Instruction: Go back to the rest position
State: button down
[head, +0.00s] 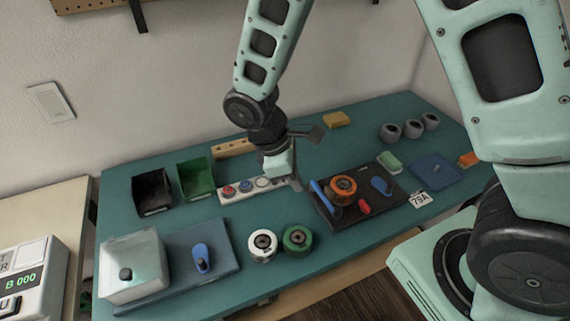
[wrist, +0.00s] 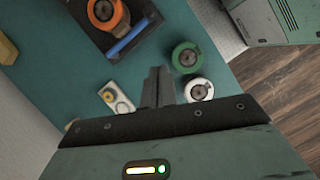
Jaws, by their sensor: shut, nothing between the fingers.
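My gripper (wrist: 157,88) shows in the wrist view with its two dark fingers together and nothing between them. In the head view the pale green gripper body (head: 277,163) hangs over the middle of the teal workbench (head: 185,216), above and beside the white strip with round buttons (head: 240,189). Its fingertips are hard to make out there. In the wrist view the strip (wrist: 117,98) lies just left of the fingers, and the green spool (wrist: 186,57) and white spool (wrist: 198,90) lie to the right. I cannot tell the exact height above the bench.
A dark tray (head: 330,214) holds an orange spool (head: 342,189) and blue-handled tools. A black bin (head: 153,192) and green bin (head: 196,178) stand at the left back. A translucent box (head: 134,265) sits at the front left. Several grey rings stand at the back right.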

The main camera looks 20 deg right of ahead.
jog(key=s+a+r+m+t+y, duration=0.1)
jog(key=s+a+r+m+y, duration=0.1)
jog(key=s+r, duration=0.4)
jog(key=s+a+r+m+t+y, duration=0.1)
jog(key=s+a+r+m+y, duration=0.1)
jog(key=s+r, duration=0.4)
jog(key=s+a+m, duration=0.1)
jog(key=s+a, duration=0.1)
jog(key=s, duration=0.1)
jog(key=shift+s+a+r+y, duration=0.25)
jog(key=shift+s+r+y, duration=0.05)
jog(key=shift+s+r, duration=0.1)
